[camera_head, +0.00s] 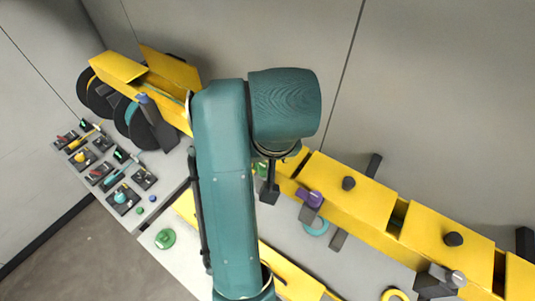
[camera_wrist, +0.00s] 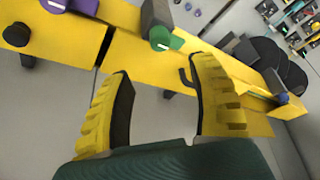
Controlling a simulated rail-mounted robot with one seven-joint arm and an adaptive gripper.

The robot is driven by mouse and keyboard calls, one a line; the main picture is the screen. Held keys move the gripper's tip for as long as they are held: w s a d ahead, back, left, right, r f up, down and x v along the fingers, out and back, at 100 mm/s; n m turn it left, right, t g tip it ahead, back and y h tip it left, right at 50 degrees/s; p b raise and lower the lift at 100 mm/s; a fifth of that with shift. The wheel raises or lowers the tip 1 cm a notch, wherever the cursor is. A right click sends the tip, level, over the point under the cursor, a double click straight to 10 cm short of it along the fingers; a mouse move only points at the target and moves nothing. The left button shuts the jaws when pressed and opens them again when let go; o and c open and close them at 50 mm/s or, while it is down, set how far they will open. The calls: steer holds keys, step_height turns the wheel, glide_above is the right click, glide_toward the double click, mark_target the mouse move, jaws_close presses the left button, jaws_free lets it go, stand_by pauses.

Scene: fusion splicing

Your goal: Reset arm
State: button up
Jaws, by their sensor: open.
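My teal arm (camera_head: 226,170) rises through the middle of the head view and bends over at the top. My gripper (camera_wrist: 165,95) shows in the wrist view with its two yellow ribbed fingers wide apart. Nothing is held between the fingers; the yellow rail housing and grey surface show behind them. In the head view the arm hides most or all of the gripper, and its fingers cannot be made out.
A long yellow housing (camera_head: 349,181) with black knobs runs below the arm. A purple clamp (camera_head: 311,198) and a green knob (camera_wrist: 163,38) sit along it. Black reels (camera_head: 143,127) and trays of small parts (camera_head: 121,197) lie left. Open floor (camera_head: 80,260) is at lower left.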

stand_by(0.5)
step_height(320, 180, down, 5)
steer(key=d, duration=0.3)
steer(key=s+d+r+m+t, duration=0.1)
steer(key=s+r+t, duration=0.4)
steer(key=r+t, duration=0.4)
steer(key=s+d+r+m+t+h, duration=0.1)
steer(key=s+r+t, duration=0.3)
steer(key=r, duration=1.3)
steer(key=d+t, duration=0.1)
steer(key=t, duration=0.3)
steer(key=shift+s+t+h, duration=0.3)
steer(key=shift+s+t, duration=0.1)
steer(key=shift+d+f, duration=0.1)
